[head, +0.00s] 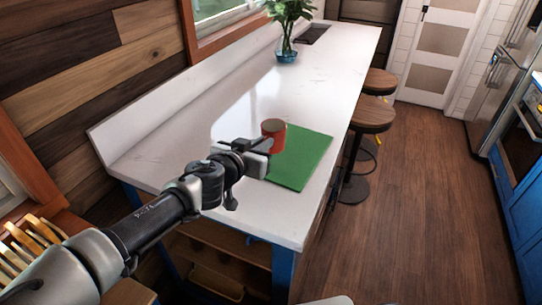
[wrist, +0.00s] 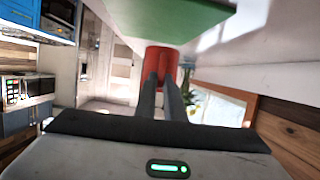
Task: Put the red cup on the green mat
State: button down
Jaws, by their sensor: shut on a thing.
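The red cup (head: 273,134) is upright at the left edge of the green mat (head: 303,160) in the head view. My gripper (head: 267,145) is shut on the cup from its near left side. In the wrist view, which is upside down, the two dark fingers (wrist: 164,84) close on the red cup (wrist: 160,59), and the green mat (wrist: 178,18) shows at the top. The cup overlaps the mat in both views. I cannot tell whether its base touches the mat or is just above it. The fingers partly hide the cup.
The white counter (head: 185,135) is mostly clear around the mat. Wooden stools (head: 372,114) stand along the right side. A raised ledge runs along the left.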

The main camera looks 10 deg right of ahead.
jog(key=shift+f, duration=2.85)
jog(key=shift+f, duration=0.2)
jog(key=c, duration=1.8)
grip_release()
jog(key=shift+c, duration=0.2)
jog(key=shift+r, duration=0.1)
